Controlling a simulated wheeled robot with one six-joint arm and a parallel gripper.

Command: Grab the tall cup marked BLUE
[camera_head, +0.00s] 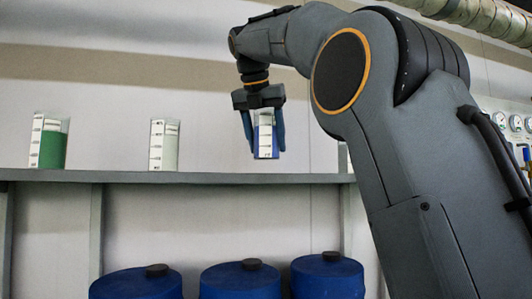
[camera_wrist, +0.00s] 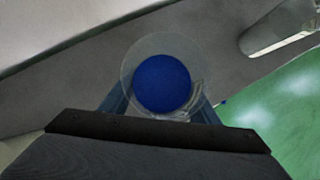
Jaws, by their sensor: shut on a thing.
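A tall clear cup with blue contents and a white scale strip (camera_head: 265,142) is between the fingers of my gripper (camera_head: 265,135) in the head view. My gripper is shut on this cup, which is upright and appears slightly above the grey shelf. In the wrist view the cup (camera_wrist: 163,85) shows from above as a clear round rim around a blue disc, with my gripper's fingers (camera_wrist: 160,108) on either side. I cannot read any BLUE marking on it.
A cup with green contents (camera_head: 50,145) and a cup with pale contents (camera_head: 164,146) stand on the grey shelf (camera_head: 200,178) to the left. Several blue drums (camera_head: 240,282) stand below the shelf. A green floor (camera_wrist: 285,95) shows in the wrist view.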

